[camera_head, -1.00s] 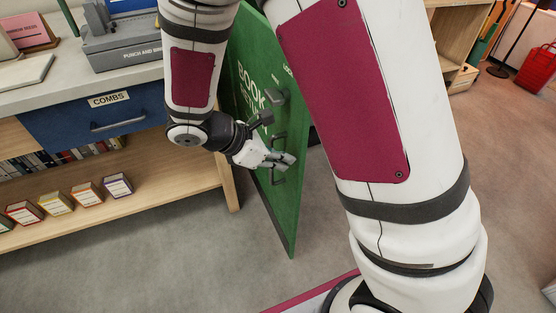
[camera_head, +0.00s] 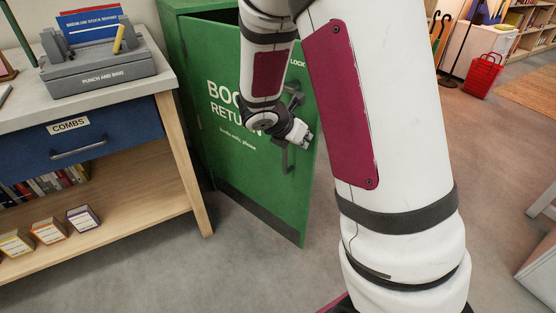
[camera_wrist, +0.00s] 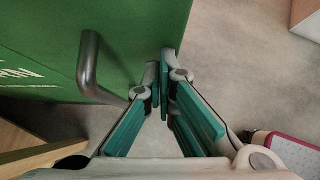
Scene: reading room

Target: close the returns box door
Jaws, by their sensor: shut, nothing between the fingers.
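The green returns box door (camera_head: 240,165), lettered "BOOK RETURN", stands ajar on the green returns box (camera_head: 176,45). Its free edge is to the right and swung out from the box. Its dark bar handle (camera_head: 285,160) is near that edge, and the handle also shows in the wrist view (camera_wrist: 88,65). My gripper (camera_head: 307,139) is at the door's outer face near the free edge, just right of the handle. In the wrist view its fingertips (camera_wrist: 166,62) are together and empty, beside the door's edge. I cannot tell whether they touch the door. My arm hides part of the door.
A counter (camera_head: 100,103) with a blue "COMBS" drawer (camera_head: 85,140) and a shelf stands close left of the box. A grey punch-and-bind machine (camera_head: 105,70) sits on it. A red basket (camera_head: 483,75) stands far right. Carpet (camera_head: 245,270) in front of the door is clear.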

